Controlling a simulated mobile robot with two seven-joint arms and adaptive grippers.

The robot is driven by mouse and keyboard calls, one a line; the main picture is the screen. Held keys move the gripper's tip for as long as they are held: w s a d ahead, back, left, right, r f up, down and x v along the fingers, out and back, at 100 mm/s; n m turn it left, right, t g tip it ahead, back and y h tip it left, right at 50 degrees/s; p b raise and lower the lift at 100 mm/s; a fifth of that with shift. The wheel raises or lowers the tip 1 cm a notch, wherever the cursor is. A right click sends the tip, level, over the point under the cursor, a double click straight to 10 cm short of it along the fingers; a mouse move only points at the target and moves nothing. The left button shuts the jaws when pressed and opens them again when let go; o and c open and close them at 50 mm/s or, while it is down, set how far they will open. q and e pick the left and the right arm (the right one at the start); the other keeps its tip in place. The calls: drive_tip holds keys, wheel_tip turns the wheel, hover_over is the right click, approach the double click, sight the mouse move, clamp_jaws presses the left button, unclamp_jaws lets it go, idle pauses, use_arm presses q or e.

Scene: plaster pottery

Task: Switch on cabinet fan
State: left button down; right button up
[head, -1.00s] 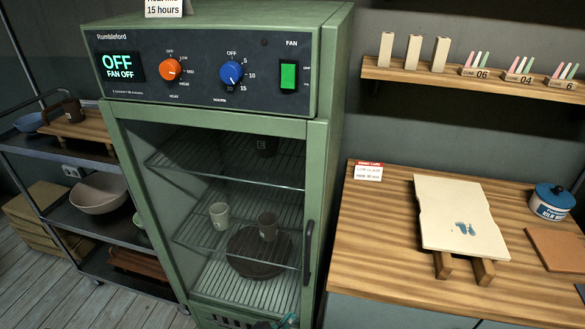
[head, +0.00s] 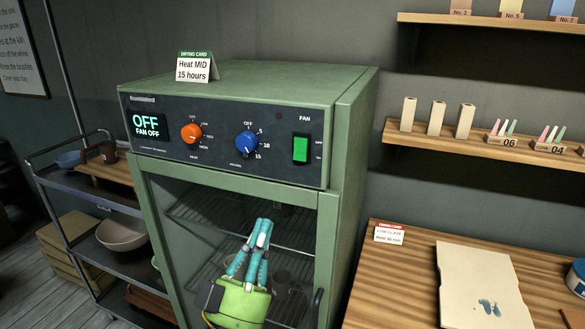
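The green drying cabinet (head: 345,150) stands in the middle of the head view with its glass door closed. Its dark control panel has a green fan switch (head: 300,149) at the right under the word FAN. The display (head: 147,126) at the left reads OFF and FAN OFF. My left gripper (head: 263,222), with teal fingers, is in front of the glass door, below the panel. Its fingertips are together and empty, pointing up. My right gripper is out of view.
A drying card (head: 193,69) on the cabinet top reads Heat MID, 15 hours. A metal cart (head: 60,178) with pottery stands at the left. A wooden worktop (head: 400,262) and wall shelves (head: 410,137) are at the right. The space before the panel is clear.

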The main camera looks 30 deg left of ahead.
use_arm(q)
drive_tip(key=b, duration=0.2)
approach(298, 147)
wheel_tip(298, 147, up, 3)
drive_tip(key=s, duration=0.2)
drive_tip(key=w+b, duration=0.1)
drive_tip(key=w, duration=0.2)
drive_tip(key=w+a+b, duration=0.1)
drive_tip(key=w, duration=0.2)
drive_tip(key=shift+a+r, duration=0.15)
drive_tip(key=shift+r, duration=0.05)
drive_tip(key=shift+f, duration=0.1)
